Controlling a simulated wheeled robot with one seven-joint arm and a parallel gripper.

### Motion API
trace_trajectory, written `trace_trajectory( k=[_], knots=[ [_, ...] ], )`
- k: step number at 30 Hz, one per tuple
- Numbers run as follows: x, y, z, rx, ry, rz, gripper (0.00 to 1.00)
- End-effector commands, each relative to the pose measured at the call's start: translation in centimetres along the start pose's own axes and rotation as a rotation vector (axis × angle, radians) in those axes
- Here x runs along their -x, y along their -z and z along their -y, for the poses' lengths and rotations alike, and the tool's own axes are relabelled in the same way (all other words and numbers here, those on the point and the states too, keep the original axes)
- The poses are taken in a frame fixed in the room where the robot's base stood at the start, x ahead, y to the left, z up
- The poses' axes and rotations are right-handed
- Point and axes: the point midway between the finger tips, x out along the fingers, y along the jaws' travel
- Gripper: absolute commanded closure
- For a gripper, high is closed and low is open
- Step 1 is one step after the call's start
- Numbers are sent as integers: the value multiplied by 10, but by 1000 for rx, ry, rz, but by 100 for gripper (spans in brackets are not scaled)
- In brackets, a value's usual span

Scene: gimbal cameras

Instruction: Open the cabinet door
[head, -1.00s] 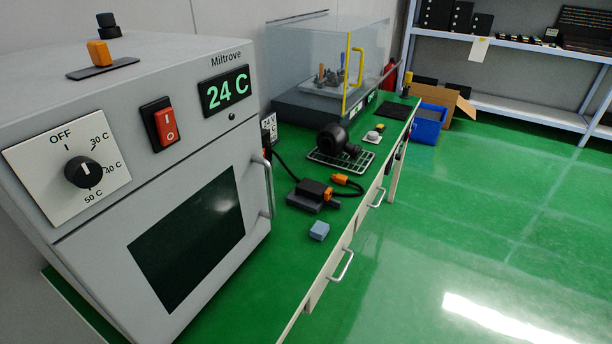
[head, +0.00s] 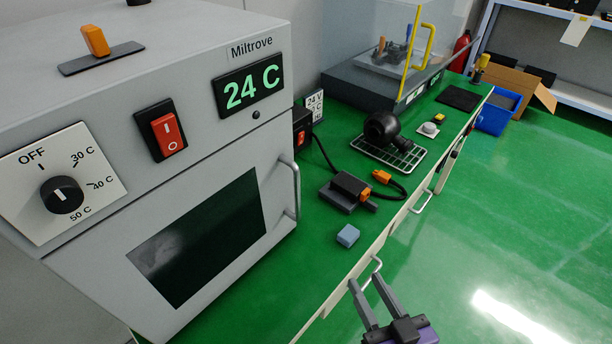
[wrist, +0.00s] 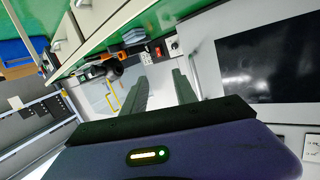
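The grey Miltrove cabinet (head: 215,45) fills the left of the head view, with its display reading 24 C. Its door (head: 120,270) looks shut and has a dark window (head: 200,237). A vertical bar handle (head: 297,190) is on the door's right edge. My gripper (head: 365,280) is at the bottom of the head view, right of and lower in the picture than the handle. Its two fingers are apart with nothing between them. In the wrist view, the open fingers (wrist: 160,77) point towards the bench, and the door window (wrist: 275,60) is to their right.
The green bench (head: 330,262) holds a blue block (head: 347,235), a dark device with orange parts (head: 347,190), a wire rack (head: 400,155) and a clear enclosure (head: 380,50). Drawer handles (head: 424,203) project from the bench front. The floor (head: 510,220) to the right is clear.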

Motion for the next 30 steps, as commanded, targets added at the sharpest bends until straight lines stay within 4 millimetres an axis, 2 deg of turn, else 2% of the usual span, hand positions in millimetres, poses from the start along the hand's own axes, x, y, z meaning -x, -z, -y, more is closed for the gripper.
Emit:
trace_trajectory(
  k=[1,6,9,12,19,30],
  knots=[
    [-22,23,8,16,50,-27,66],
    [-69,77,37,74,212,-90,66],
    [-85,103,51,106,283,-122,66],
    [-93,120,60,129,329,-144,66],
    [-109,132,71,143,360,-156,66],
    [-158,138,89,143,358,-155,66]
  ],
)
